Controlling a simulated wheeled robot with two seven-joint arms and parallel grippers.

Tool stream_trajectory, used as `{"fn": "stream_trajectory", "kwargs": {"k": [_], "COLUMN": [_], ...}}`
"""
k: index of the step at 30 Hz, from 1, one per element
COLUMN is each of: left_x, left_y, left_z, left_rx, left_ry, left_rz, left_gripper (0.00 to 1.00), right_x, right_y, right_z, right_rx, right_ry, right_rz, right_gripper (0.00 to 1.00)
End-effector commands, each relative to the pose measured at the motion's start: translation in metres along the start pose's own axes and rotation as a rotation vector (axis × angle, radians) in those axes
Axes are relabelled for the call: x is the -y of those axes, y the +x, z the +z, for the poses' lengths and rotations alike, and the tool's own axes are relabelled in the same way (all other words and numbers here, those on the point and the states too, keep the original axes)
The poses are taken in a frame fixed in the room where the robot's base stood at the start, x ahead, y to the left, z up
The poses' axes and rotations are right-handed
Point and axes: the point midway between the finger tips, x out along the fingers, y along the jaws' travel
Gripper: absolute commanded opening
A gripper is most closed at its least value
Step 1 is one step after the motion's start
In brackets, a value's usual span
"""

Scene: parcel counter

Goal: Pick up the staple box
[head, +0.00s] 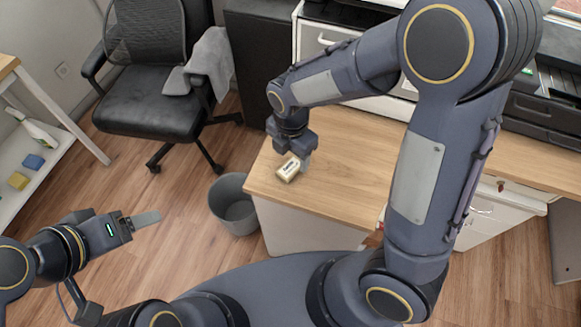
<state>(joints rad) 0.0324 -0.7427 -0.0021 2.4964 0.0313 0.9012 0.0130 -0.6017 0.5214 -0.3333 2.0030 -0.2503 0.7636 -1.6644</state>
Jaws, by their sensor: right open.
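A small cream box with dark print, which looks like the staple box (289,169), lies on the wooden counter (345,190) near its left corner. My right gripper (294,157) is right above and behind the box, pointing down. It is open, with one finger showing at the right of the box. Whether a finger touches the box cannot be told. My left gripper (147,219) is out over the floor at the left, far from the box. Its finger shows edge-on, so its opening is unclear.
A grey waste bin (233,204) stands on the floor left of the counter. A black office chair (152,90) with a grey cloth is behind it. A shelf (45,165) at the far left holds a bottle and sponges. The counter top around the box is clear.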

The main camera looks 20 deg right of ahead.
Motion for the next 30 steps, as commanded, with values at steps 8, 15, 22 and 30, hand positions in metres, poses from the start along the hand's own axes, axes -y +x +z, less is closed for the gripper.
{"fn": "stream_trajectory", "kwargs": {"k": [8,15,22,30], "left_x": [0.000,0.001,0.001,0.001], "left_y": [0.000,0.001,0.001,0.001], "left_z": [0.000,0.001,0.001,0.001], "left_rx": [0.000,0.000,0.000,0.000], "left_ry": [0.000,0.000,0.000,0.000], "left_rz": [0.000,0.000,0.000,0.000], "left_gripper": [0.71,0.71,0.71,0.71], "right_x": [-0.007,-0.007,-0.007,-0.007], "right_y": [0.038,0.058,0.058,0.058], "right_z": [-0.002,-0.001,-0.001,-0.001], "right_rx": [0.000,-0.001,-0.002,-0.002], "right_ry": [0.002,0.004,0.005,0.005], "right_rz": [-0.005,0.000,0.001,0.001], "right_gripper": [0.62,0.62,0.57,0.21]}}
